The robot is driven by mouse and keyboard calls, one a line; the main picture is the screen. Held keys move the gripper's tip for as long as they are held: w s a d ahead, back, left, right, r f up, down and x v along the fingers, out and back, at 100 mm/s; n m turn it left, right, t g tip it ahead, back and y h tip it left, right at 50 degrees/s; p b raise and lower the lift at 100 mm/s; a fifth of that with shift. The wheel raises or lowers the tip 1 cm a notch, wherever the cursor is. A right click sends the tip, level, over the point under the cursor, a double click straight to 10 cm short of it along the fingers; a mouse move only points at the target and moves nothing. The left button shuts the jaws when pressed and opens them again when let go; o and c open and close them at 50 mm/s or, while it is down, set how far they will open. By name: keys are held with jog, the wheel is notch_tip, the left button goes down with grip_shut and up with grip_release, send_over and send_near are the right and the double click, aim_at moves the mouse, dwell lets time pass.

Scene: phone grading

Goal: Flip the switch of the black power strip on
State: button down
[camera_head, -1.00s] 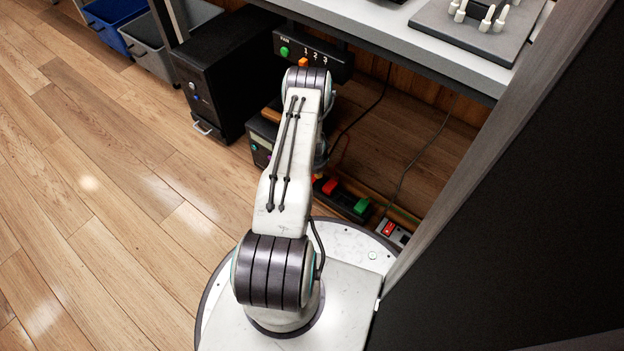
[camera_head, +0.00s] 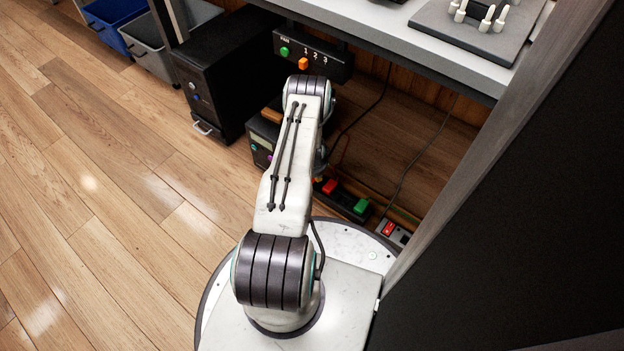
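A black strip (camera_head: 346,201), which looks like the black power strip, lies on the floor under the bench, just right of my arm. A red block (camera_head: 330,186) and a green block (camera_head: 361,206) show on its top, with a bit of orange at its left end. I cannot tell which part is its switch or how it is set. My arm hides its left end. My gripper is hidden behind my forearm, so its opening and its distance from the strip do not show.
A grey strip (camera_head: 404,238) with a red switch (camera_head: 389,229) lies nearer, beside a wooden post (camera_head: 480,165). A black computer case (camera_head: 222,70) and a dark box stand left. Cables run behind the strip.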

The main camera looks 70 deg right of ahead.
jog(key=shift+f, duration=0.65)
dwell(0.7)
jog(key=shift+r, duration=0.2)
jog(key=shift+r+p, duration=2.35)
jog(key=shift+r, duration=1)
